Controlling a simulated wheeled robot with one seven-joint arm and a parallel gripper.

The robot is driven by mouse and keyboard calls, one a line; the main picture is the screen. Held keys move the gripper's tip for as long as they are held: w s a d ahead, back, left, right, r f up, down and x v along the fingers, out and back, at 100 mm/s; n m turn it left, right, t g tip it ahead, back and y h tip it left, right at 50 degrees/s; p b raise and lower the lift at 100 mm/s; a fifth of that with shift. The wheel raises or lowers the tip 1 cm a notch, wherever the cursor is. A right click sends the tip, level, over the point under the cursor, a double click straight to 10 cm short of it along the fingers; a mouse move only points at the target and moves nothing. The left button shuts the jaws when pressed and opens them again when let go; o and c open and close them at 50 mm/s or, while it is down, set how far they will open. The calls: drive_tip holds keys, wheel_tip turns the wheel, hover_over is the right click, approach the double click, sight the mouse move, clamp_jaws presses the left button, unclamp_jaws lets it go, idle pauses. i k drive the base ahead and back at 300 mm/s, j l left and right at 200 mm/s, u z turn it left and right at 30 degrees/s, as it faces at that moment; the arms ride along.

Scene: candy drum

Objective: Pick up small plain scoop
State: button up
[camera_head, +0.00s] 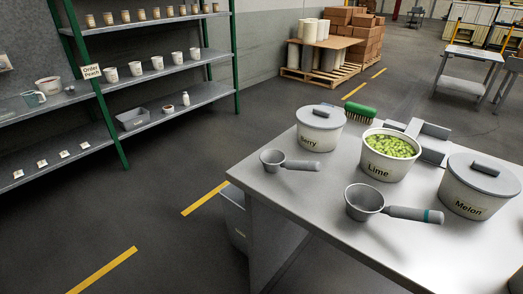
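The small plain scoop (273,158) lies on the near left part of the grey table. It is grey metal with a round cup, and its plain grey handle points right. A larger scoop (364,203) lies nearer the front edge; its grey handle points right and has a teal band at the end. My gripper is not in view, and nothing touches either scoop.
On the table (325,178) stand a lidded Cherry-like tub (319,138), label partly readable, an open Lime tub (382,172) of green candy and a lidded Melon tub (465,203). Behind are a green brush (360,112) and grey blocky objects (434,131). A shelf rack (180,105) stands left.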

sight(272, 160)
drive_tip(key=i+j+u, duration=0.1)
drive_tip(key=i, duration=0.3)
drive_tip(key=i+j, duration=0.25)
drive_tip(key=i, duration=0.2)
drive_tip(key=u, duration=0.05)
